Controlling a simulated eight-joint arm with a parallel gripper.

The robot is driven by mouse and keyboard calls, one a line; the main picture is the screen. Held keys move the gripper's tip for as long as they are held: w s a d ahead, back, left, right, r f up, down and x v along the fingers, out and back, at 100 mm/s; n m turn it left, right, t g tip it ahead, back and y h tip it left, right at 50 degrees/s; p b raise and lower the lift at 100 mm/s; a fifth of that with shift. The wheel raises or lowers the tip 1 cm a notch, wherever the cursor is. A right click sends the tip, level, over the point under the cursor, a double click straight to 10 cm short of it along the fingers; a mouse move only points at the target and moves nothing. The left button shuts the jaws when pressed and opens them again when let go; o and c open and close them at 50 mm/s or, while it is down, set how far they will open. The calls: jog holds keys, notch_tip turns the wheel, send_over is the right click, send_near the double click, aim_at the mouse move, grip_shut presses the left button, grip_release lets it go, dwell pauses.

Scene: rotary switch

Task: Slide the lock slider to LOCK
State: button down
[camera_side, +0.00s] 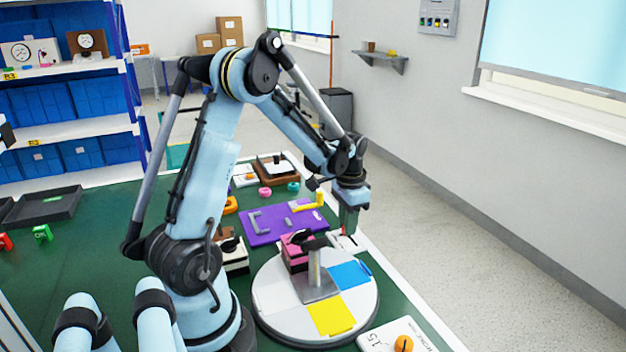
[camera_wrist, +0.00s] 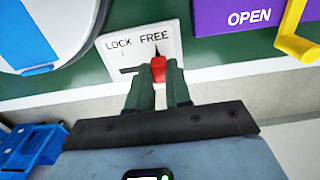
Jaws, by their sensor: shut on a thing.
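The lock slider is a red knob (camera_wrist: 158,70) on a white plate (camera_wrist: 116,55) printed LOCK on the left and FREE on the right in the wrist view. The knob stands under FREE, at the right end of a dark slot (camera_wrist: 128,70) that runs left toward LOCK. My gripper (camera_wrist: 158,77) is shut on the red knob, with a green finger on either side. In the side view my gripper (camera_side: 347,226) reaches down to the plate (camera_side: 354,244) near the table's right edge. The fingers hide part of the knob and plate.
A purple board (camera_wrist: 238,15) marked OPEN with a yellow handle (camera_wrist: 298,35) lies right of the plate in the wrist view. A round turntable (camera_side: 275,318) with coloured patches and a metal post (camera_side: 315,270) stands close by in the side view.

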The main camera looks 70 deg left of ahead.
aim_at(356, 245)
jog(key=shift+d, duration=2.3)
jog(key=c, duration=1)
grip_release()
jog(key=shift+c, duration=0.2)
jog(key=shift+a+r, duration=0.1)
jog(key=shift+r, duration=0.05)
notch_tip(356, 245, up, 12)
